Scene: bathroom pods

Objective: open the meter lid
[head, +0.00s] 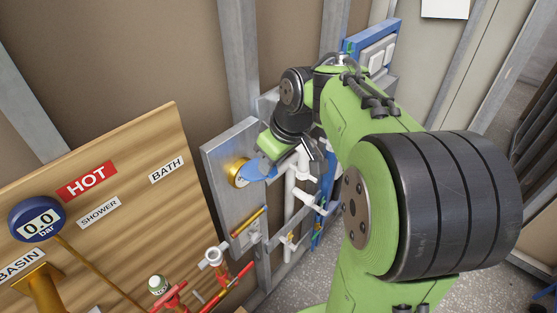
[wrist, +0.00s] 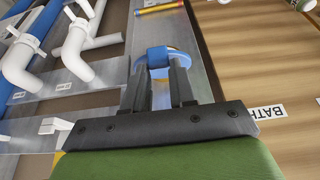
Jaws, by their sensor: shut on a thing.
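The meter (head: 236,173) is a round brass body on the grey metal panel, in the middle of the head view. Its blue lid (head: 259,172) reaches from the brass body towards my gripper; the blue lid (wrist: 153,55) also shows at the fingertips in the wrist view. My gripper (wrist: 164,72) is shut on the lid, with one dark finger at each side. In the head view my wrist covers part of the lid and hides the fingers. I cannot tell the lid's exact angle.
White pipes (head: 290,185) and blue pipes stand right of the panel (head: 218,145). A wooden board (head: 130,160) with HOT, SHOWER and BATH labels and a blue gauge (head: 38,218) stands left. Red valves (head: 172,297) sit below.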

